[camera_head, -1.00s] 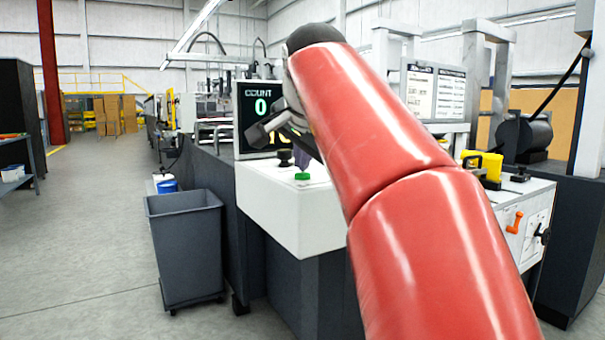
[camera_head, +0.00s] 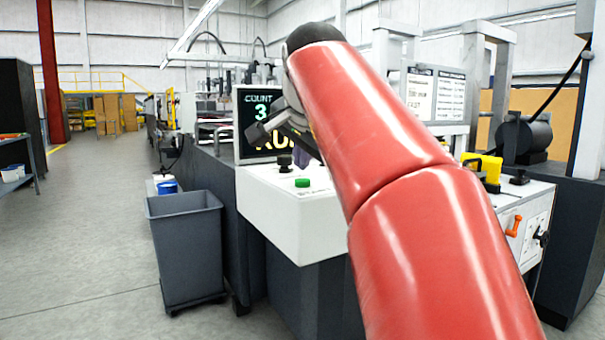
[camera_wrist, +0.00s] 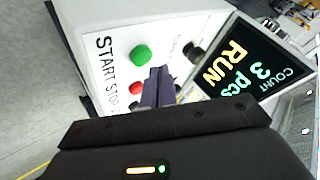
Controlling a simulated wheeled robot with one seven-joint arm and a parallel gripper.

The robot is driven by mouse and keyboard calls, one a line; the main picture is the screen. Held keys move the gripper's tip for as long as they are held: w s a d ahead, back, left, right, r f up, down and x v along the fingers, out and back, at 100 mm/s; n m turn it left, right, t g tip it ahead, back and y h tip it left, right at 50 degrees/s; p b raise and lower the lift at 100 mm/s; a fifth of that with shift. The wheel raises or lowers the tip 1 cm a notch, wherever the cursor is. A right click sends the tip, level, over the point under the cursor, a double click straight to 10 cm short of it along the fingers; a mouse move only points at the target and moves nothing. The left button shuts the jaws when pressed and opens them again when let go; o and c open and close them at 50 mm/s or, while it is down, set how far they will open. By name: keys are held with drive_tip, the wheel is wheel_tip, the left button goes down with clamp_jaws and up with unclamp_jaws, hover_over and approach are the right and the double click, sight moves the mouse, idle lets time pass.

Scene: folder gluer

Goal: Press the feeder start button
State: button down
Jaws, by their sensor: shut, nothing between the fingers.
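The green start button (camera_head: 302,183) sits on top of the white control box (camera_head: 272,205). It also shows in the wrist view (camera_wrist: 141,55), beside the printed word START. The red stop button (camera_wrist: 137,89) is next to it, partly covered by my fingers. My gripper (camera_wrist: 158,74) is shut and empty, its purple fingertips over the panel between the buttons and the display in the wrist view. The green button is uncovered and looks apart from the fingertips. The display (camera_head: 257,122) reads COUNT 3 and RUN.
A black knob (camera_head: 285,162) stands behind the green button, near the display. A grey bin (camera_head: 185,245) stands on the floor left of the control box. An orange handle (camera_head: 514,226) and a yellow part (camera_head: 484,168) are at the right. Open floor lies at the left.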

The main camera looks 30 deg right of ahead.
sight(303, 181)
wheel_tip(303, 181, up, 5)
drive_tip(key=p, duration=0.5)
idle(0.8)
